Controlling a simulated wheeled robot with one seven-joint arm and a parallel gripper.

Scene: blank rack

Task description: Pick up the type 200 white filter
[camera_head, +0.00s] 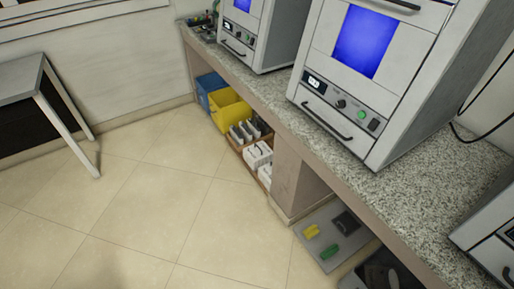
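Under the counter, a brown open box (237,146) stands on the floor. It holds white block-like items (257,155) at its near end and thin grey-white upright pieces (241,132) farther back. Any of these may be filters, but no label is readable, so I cannot tell which is type 200. My gripper is not in view.
A yellow bin (231,110) and a blue bin (208,90) stand beyond the box. A grey tray (318,222) with yellow and green pieces lies nearer. The granite counter (425,195) with several ovens overhangs these. The tiled floor (190,200) is clear; a table (22,78) stands left.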

